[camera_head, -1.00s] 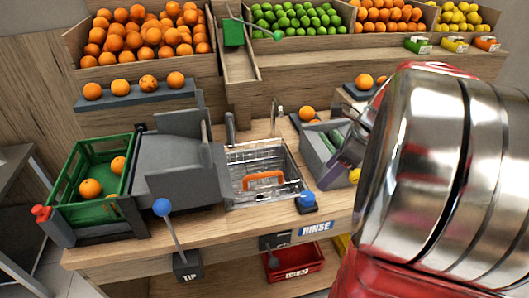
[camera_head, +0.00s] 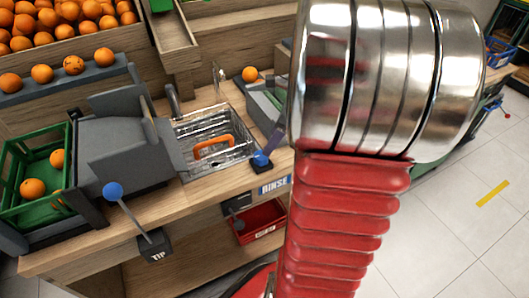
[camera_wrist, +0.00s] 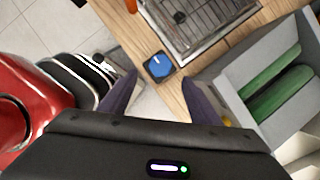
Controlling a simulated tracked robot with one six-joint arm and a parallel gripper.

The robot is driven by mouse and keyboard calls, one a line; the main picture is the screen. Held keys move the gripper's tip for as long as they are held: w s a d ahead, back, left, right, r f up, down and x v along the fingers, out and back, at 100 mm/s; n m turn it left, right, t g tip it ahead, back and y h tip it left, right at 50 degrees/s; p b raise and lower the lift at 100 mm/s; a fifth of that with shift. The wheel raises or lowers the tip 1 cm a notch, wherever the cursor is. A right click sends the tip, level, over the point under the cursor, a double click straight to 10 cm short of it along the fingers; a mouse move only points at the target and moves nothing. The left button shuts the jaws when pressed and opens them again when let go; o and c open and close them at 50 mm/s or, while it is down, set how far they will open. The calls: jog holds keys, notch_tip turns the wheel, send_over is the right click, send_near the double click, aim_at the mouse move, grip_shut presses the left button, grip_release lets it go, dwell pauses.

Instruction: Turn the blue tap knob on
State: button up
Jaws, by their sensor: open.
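The blue tap knob (camera_head: 262,159) sits on a dark square base on the wooden counter, at the front right corner of the metal sink, above the RINSE label (camera_head: 274,185). In the wrist view the knob (camera_wrist: 158,65) shows from above, with a pale pointer line on its top. My gripper (camera_wrist: 155,88) is open and empty, its two dark purple fingers apart. The knob lies just beyond the fingertips, roughly midway between them, with no visible contact. In the head view one purple finger (camera_head: 272,143) shows beside the knob; my arm hides the rest of the gripper.
A grey bin (camera_wrist: 264,85) with green items stands right of the knob in the wrist view. A blue-balled TIP lever (camera_head: 113,190) is on the left. A red tray (camera_head: 260,222) sits below.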

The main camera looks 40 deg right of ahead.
aim_at(261, 158)
jog(key=x, duration=0.8)
jog(key=shift+f, duration=0.15)
jog(key=shift+c, duration=0.6)
